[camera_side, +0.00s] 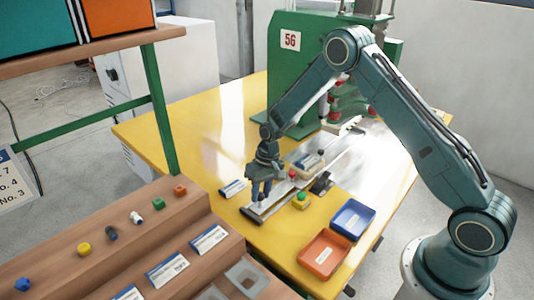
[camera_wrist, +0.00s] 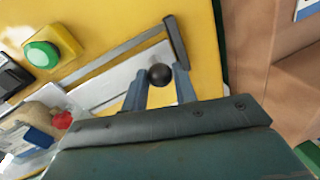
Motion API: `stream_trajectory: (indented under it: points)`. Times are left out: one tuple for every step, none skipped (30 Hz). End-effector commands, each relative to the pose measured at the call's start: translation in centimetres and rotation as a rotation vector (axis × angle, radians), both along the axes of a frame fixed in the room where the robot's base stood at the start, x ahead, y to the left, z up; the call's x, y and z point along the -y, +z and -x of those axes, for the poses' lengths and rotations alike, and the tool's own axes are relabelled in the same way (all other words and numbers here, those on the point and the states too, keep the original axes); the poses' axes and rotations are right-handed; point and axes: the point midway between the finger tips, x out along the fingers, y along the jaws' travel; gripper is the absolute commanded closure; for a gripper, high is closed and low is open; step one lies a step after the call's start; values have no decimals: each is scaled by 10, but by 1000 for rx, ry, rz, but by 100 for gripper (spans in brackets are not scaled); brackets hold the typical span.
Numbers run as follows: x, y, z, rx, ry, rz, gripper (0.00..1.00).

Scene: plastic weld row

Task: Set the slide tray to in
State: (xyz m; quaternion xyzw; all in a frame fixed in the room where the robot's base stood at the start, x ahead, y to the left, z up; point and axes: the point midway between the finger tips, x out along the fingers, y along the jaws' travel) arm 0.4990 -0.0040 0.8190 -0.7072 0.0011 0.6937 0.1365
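The slide tray (camera_side: 296,158) is a pale shallow tray on a metal slide track, in front of the green machine in the side view. It carries small parts, one with a red end. Its near part also shows at lower left in the wrist view (camera_wrist: 72,101). A round black knob (camera_wrist: 160,75) stands near the track's front end. My gripper (camera_side: 262,198) points down over that end. In the wrist view my gripper (camera_wrist: 160,68) has its fingers apart, one on each side of the knob. I cannot tell whether they touch it.
A green button on a yellow box (camera_side: 301,200) stands just right of the track. A blue bin (camera_side: 352,218) and an orange bin (camera_side: 324,254) are farther right. The stepped wooden rack (camera_side: 190,240) holds small coloured parts. The dark end bar (camera_wrist: 176,42) closes the track.

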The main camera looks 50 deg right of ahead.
Motion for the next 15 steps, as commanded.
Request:
stream_trajectory:
  points:
    - [0,0,0,0,0,0,92]
    - [0,0,0,0,0,0,98]
    - [0,0,0,0,0,0,100]
    - [0,0,0,0,0,0,100]
    - [0,0,0,0,0,0,100]
    - [0,0,0,0,-1,0,100]
    - [1,0,0,0,-1,0,100]
    - [2,0,0,0,-1,0,100]
    - [5,0,0,0,-2,0,100]
    - [7,0,0,-1,-3,1,100]
    - [11,0,0,0,-3,1,100]
    - [16,0,0,0,-4,1,100]
    - [21,0,0,0,-5,1,100]
    - [26,0,0,0,-6,1,100]
    - [34,0,0,0,-6,1,100]
